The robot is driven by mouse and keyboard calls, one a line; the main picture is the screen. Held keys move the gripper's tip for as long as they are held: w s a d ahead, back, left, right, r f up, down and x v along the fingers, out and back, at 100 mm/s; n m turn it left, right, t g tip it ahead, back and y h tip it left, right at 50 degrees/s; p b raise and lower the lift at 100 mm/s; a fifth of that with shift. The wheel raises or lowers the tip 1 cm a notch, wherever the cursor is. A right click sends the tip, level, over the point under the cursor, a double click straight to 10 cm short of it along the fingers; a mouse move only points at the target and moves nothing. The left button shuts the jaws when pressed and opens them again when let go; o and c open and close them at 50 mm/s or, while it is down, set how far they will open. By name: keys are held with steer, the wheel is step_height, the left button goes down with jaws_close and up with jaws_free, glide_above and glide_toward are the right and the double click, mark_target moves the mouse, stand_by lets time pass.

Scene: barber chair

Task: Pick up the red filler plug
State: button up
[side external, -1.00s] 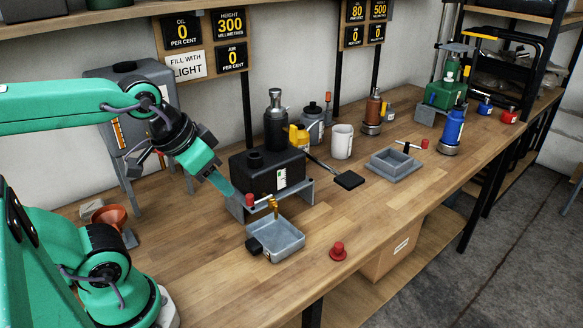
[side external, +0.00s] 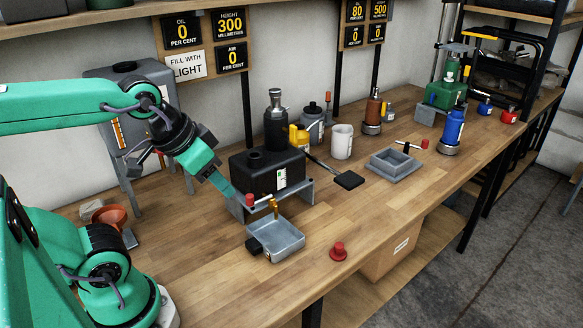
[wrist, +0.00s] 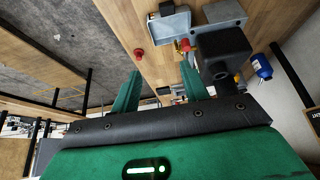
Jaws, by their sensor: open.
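A red plug (side external: 338,250) with a wide flange stands on the wooden bench near its front edge; in the wrist view it shows as a small red shape (wrist: 139,54). A second red piece (side external: 249,200) sits at the near end of the grey stand under the black tank (side external: 270,172), and also shows in the wrist view (wrist: 185,44). I cannot tell for sure which is the filler plug. My gripper (side external: 229,190) is close to the second red piece, above the bench. In the wrist view my gripper (wrist: 160,83) has its fingers apart with nothing between them.
A grey metal tray (side external: 275,241) with a black block at its corner lies in front of the stand, below a brass tap (side external: 273,205). A white mug (side external: 342,141) and a grey square dish (side external: 395,163) stand further right. Bare bench surrounds the flanged red plug.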

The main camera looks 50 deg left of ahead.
steer(key=o, duration=0.3)
steer(key=g, duration=0.5)
glide_above(339, 245)
step_height(339, 245, down, 16)
steer(key=shift+s+a+r, duration=0.1)
steer(key=shift+s+r, duration=0.05)
steer(key=shift+w+f+g, duration=0.2)
steer(key=shift+f+g, duration=0.1)
steer(key=shift+f, duration=4.1)
